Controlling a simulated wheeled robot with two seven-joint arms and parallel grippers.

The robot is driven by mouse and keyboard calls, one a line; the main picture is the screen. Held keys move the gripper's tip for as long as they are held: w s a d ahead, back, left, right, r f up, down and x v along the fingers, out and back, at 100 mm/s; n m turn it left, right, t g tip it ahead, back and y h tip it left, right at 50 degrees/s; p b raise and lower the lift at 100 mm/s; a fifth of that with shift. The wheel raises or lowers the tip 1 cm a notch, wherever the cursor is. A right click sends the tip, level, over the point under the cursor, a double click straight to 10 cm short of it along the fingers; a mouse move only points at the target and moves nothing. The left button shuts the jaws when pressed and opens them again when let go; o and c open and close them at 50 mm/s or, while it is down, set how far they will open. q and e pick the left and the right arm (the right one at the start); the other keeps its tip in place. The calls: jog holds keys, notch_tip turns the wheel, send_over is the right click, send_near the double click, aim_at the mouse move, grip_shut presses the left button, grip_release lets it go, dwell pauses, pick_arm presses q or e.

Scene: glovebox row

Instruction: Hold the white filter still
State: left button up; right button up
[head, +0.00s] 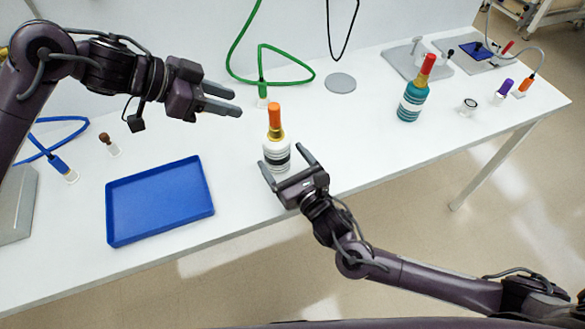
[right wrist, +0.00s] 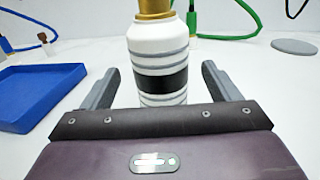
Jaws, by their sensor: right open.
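The white filter (head: 276,155) is a white bottle shape with grey and black bands, a gold collar and an orange top. It stands upright on the white table near its front edge. My right gripper (head: 281,157) is open, with one finger on each side of the filter's lower body. In the right wrist view the filter (right wrist: 158,52) stands between the two fingers (right wrist: 157,85), with gaps on both sides. Its orange top is out of that view. My left gripper (head: 236,101) is open and empty, above the table to the left of the filter.
A blue tray (head: 113,226) lies left of the filter. A green cable (head: 241,76) ends in a plug behind it. A teal bottle (head: 412,101) with a red top stands to the right. The table (head: 350,140) is clear between filter and teal bottle.

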jog(key=shift+x, duration=2.05)
jog(key=shift+c, duration=0.4)
jog(key=c, duration=1.1)
jog(key=shift+c, duration=0.2)
